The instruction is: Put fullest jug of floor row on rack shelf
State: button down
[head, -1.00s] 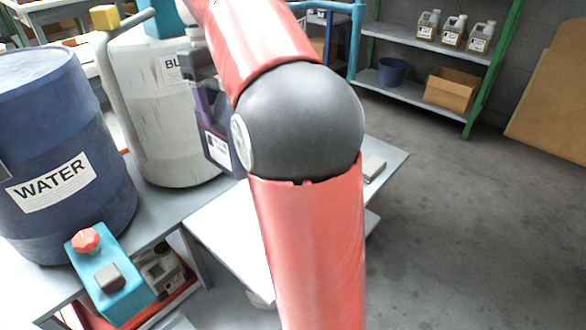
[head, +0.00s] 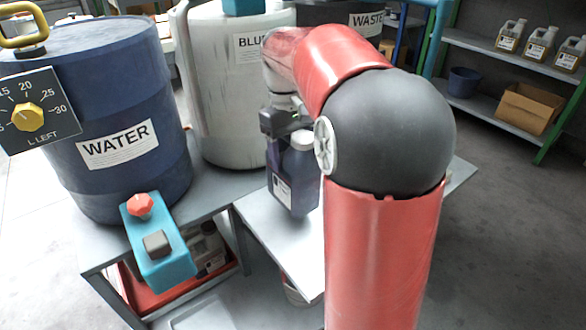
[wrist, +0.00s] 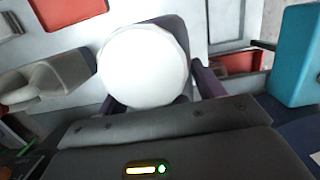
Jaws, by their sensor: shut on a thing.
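My gripper (head: 284,122) is shut on a dark purple-filled jug (head: 300,172) with a white cap and a white label. The jug is upright, over or on the light grey table; I cannot tell whether its base touches. In the wrist view its round white cap (wrist: 145,65) hides most of the jug. The rack (head: 500,62) stands at the back right, with several jugs (head: 538,45) of amber liquid in a row on its upper shelf. Another pale jug (head: 210,243) sits low under the bench, partly hidden.
A blue WATER drum (head: 100,110) and a white drum (head: 235,90) stand on the bench at left. A teal box with a red knob (head: 158,243) is at the bench's front. A bucket (head: 464,82) and cardboard box (head: 530,107) fill part of the lower rack shelf. Floor at right is clear.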

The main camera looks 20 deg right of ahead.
jog(key=shift+f+b, duration=0.35)
jog(key=shift+f, duration=1.85)
jog(key=shift+c, duration=1.1)
grip_release()
jog(key=shift+f, duration=0.1)
